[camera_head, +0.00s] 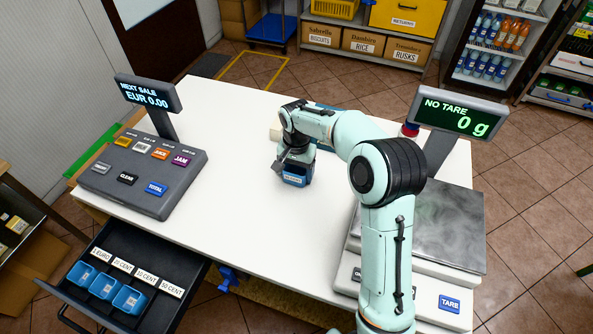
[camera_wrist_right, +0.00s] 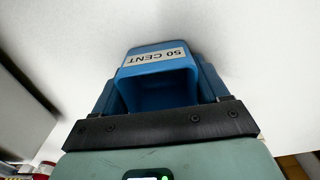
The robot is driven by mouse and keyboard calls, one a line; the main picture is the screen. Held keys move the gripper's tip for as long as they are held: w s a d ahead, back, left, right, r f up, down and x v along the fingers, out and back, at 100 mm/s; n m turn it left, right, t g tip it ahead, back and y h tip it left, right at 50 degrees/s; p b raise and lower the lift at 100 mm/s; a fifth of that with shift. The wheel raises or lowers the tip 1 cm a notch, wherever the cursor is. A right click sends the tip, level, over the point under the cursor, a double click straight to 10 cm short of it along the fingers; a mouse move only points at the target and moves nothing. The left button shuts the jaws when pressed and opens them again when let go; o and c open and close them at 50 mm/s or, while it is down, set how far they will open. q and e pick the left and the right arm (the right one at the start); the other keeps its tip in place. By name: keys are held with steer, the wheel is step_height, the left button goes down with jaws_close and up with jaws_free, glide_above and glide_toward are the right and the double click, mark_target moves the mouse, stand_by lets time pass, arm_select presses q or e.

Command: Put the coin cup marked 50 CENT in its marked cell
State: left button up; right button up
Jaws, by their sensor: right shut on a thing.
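The blue coin cup (camera_head: 295,181) marked 50 CENT is at my right gripper (camera_head: 296,166) over the middle of the white counter. The open cash drawer (camera_head: 190,268) at the lower left has a row of labels, ending at the right with the 50 CENT label (camera_head: 172,288). The space by that label looks dark and empty. My left gripper is not in view.
Several blue cups (camera_head: 103,287) sit in the drawer's other cells. The grey register (camera_head: 140,180) stands at the counter's left, above the drawer. The scale (camera_head: 440,225) is at the right. The counter (camera_head: 240,190) between them is mostly clear.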

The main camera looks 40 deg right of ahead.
steer(key=o, duration=0.6)
steer(key=shift+f, duration=0.15)
steer(key=o, duration=0.4)
